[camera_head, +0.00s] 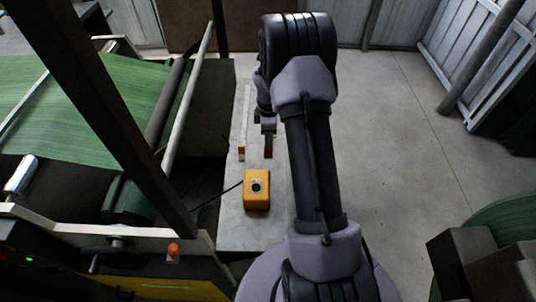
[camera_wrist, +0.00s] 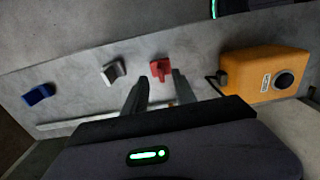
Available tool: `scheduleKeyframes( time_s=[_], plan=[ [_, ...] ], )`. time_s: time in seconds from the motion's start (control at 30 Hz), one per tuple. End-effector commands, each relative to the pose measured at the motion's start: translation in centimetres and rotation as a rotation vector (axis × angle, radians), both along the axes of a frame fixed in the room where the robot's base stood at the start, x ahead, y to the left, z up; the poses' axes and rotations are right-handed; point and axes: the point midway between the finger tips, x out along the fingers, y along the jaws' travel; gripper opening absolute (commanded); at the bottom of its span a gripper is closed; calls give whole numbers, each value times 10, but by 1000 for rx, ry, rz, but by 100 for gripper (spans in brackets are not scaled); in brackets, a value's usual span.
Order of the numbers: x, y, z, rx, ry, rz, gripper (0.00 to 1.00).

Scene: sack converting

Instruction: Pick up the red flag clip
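The red flag clip (camera_wrist: 160,69) lies on the grey bench top, just beyond my fingertips in the wrist view. In the head view a small part of it (camera_head: 268,153) shows dark red below the end of my arm. My gripper (camera_wrist: 160,88) is open, with one dark finger to each side of the clip's line and nothing held between them. In the head view my gripper (camera_head: 268,133) is small and dark above the bench. I cannot tell its exact height over the clip.
A grey clip (camera_wrist: 112,72) and a blue clip (camera_wrist: 38,94) lie left of the red one. A yellow box with a black round button (camera_wrist: 265,72) stands to the right. A long pale strip (camera_wrist: 90,122) lies along the bench (camera_head: 235,225). Machinery with green sheet (camera_head: 90,85) stands left.

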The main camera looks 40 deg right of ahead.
Motion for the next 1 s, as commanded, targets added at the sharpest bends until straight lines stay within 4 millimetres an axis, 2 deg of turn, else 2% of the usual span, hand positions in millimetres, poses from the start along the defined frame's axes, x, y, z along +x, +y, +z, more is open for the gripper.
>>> scheduleKeyframes(
  time_s=[0.1, 0.2, 0.4, 0.57, 0.9, 1.0],
  plan=[
    [0, 2, -31, 1, 2, 0, 33],
    [0, 2, -46, 1, 2, 0, 33],
    [0, 2, -43, 0, 0, 0, 33],
    [0, 2, -43, 1, 1, 0, 1],
    [0, 2, -43, 1, 1, 0, 0],
    [0, 2, -31, 0, 0, -1, 0]
  ],
)
